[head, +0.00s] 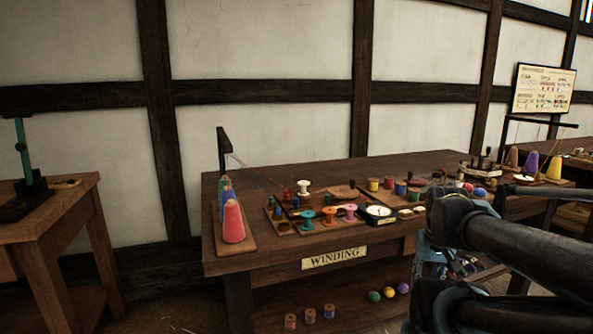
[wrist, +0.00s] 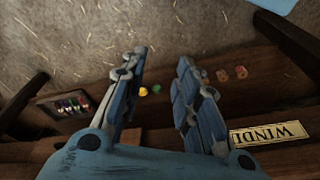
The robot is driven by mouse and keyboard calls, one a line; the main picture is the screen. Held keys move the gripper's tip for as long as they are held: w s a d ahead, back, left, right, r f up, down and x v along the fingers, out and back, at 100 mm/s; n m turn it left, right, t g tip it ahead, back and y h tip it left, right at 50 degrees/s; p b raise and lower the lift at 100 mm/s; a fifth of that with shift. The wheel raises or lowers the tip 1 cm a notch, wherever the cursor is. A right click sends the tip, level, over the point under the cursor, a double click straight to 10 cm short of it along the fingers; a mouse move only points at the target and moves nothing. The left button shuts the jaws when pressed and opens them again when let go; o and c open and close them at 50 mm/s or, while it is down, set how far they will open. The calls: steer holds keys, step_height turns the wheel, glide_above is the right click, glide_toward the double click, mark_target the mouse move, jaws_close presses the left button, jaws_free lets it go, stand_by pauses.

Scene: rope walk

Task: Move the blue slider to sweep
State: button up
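I cannot make out a blue slider for certain in either view; the parts on the benches are small in the head view. The winding bench (head: 300,174) stands mid-picture with a WINDING sign (head: 335,258) on its front. My gripper (wrist: 161,58) is open and empty in the wrist view, its two blue fingers apart above the floor. That view is upside down, with the same sign (wrist: 268,134) at lower right beside the fingers. In the head view, my dark arm covers the right end of the bench front.
Cones on a board (head: 232,222), spools (head: 349,213) and a round dial (head: 379,211) crowd the winding bench top. Balls (head: 388,292) and small spools (head: 310,315) sit on its lower shelf. Another table (head: 60,205) stands at left, with floor between. A chart (head: 543,89) hangs at right.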

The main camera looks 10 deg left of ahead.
steer(key=w+a+r+n, duration=0.2)
steer(key=w+a+r, duration=0.4)
steer(key=r, duration=0.4)
step_height(320, 180, up, 12)
steer(key=n+g, duration=0.2)
steer(key=n, duration=0.2)
glide_above(297, 198)
steer(key=shift+a+f, duration=0.2)
steer(key=shift+f, duration=5.4)
steer(key=shift+w+d, duration=0.2)
steer(key=shift+w+d, duration=0.5)
steer(key=shift+d, duration=0.35)
steer(key=shift+w+d, duration=0.5)
steer(key=shift+d, duration=0.3)
